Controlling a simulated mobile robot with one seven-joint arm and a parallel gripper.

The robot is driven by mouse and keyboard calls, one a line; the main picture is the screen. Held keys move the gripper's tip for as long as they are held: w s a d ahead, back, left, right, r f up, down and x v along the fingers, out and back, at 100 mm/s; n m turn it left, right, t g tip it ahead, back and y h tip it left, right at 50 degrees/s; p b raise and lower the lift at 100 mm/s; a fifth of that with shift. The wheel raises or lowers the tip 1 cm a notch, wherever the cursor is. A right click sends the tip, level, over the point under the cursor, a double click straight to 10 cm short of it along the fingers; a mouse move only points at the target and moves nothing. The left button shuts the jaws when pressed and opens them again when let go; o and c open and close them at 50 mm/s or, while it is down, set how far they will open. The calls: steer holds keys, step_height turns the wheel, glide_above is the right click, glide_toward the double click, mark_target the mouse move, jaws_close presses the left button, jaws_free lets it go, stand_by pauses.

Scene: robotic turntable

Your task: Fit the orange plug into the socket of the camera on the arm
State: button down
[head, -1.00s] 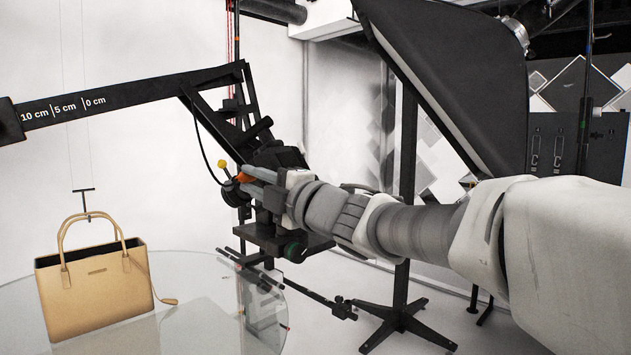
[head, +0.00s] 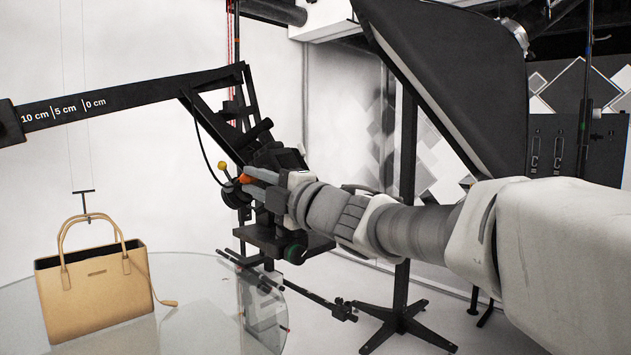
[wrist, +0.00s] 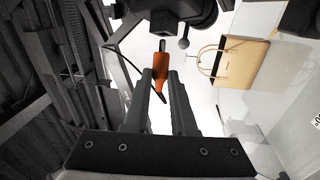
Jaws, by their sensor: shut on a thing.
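The orange plug (wrist: 160,66) is between the fingertips of my gripper (wrist: 160,85) in the wrist view, with its dark tip pointing away from my gripper toward the black camera (wrist: 184,14). In the head view the orange plug (head: 246,179) shows as a small patch at the fingertips of my gripper (head: 255,180), beside the camera (head: 275,160) on the black arm (head: 150,98). My gripper is shut on the plug. The socket itself cannot be made out, and I cannot tell whether the tip touches the camera.
A tan handbag (head: 95,290) hangs over the glass turntable (head: 180,335) at the left. A yellow knob (head: 222,165) sits close to the fingertips. A black cable (head: 207,155) loops beside the camera. A softbox (head: 440,75) and its stand are behind my arm.

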steer(key=shift+w+d+p, duration=0.2)
steer(key=shift+w, duration=0.3)
steer(key=shift+w+d+p, duration=0.15)
steer(key=shift+w+p, duration=0.05)
steer(key=shift+w, duration=0.3)
steer(key=c, duration=0.7)
jaws_free()
steer(key=shift+w, duration=0.1)
steer(key=shift+o, duration=0.2)
steer(key=b+v, duration=0.1)
steer(key=v, duration=1.6)
steer(key=shift+d+b, duration=0.15)
steer(key=shift+b, duration=0.2)
steer(key=shift+f, duration=0.1)
